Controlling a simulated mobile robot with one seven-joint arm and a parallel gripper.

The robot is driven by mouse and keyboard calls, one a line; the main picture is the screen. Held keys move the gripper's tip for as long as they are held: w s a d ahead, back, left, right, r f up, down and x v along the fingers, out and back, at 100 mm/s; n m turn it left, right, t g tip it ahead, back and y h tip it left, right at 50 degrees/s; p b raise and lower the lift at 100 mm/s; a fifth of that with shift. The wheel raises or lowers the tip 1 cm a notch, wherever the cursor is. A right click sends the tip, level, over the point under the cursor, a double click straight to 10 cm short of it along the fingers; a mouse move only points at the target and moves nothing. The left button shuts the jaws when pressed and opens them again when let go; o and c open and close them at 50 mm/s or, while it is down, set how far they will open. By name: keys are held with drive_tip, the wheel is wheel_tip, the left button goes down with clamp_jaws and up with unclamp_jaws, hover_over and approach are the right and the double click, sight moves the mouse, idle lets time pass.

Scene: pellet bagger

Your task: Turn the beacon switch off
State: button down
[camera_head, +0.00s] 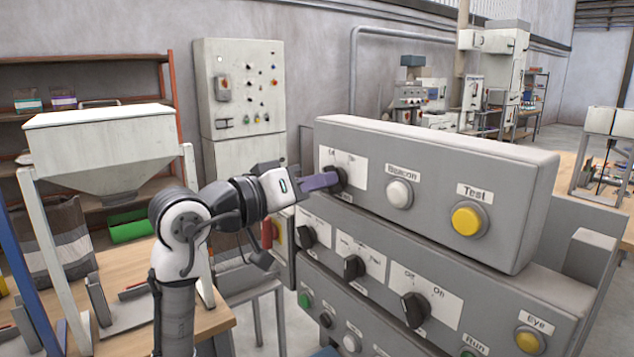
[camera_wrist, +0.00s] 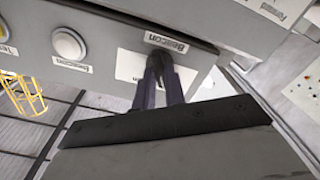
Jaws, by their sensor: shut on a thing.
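The beacon switch (camera_head: 341,180) is a black rotary knob on a white plate at the left end of the upper grey panel (camera_head: 520,170). In the wrist view the knob (camera_wrist: 160,61) sits beside a "Beacon" label, between my fingertips. My gripper (camera_head: 328,181) reaches it from the left, shut on the knob; its two fingers (camera_wrist: 159,76) flank the knob in the wrist view. The fingers hide part of the knob and its plate's markings, so I cannot tell its exact setting. A white round "Beacon" button or lamp (camera_head: 399,194) is right of the switch.
A yellow "Test" button (camera_head: 468,220) is farther right on the upper panel. Below are more black knobs (camera_head: 354,267) and coloured buttons on lower panels. A hopper (camera_head: 103,150) stands on a wooden table behind my arm, at the left.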

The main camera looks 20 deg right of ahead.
drive_tip(key=c, duration=1.5)
unclamp_jaws()
drive_tip(key=shift+o, duration=0.2)
drive_tip(key=b+v, duration=0.4)
drive_tip(key=v, duration=0.9)
drive_tip(key=shift+a, duration=0.4)
drive_tip(key=shift+s+r, duration=0.1)
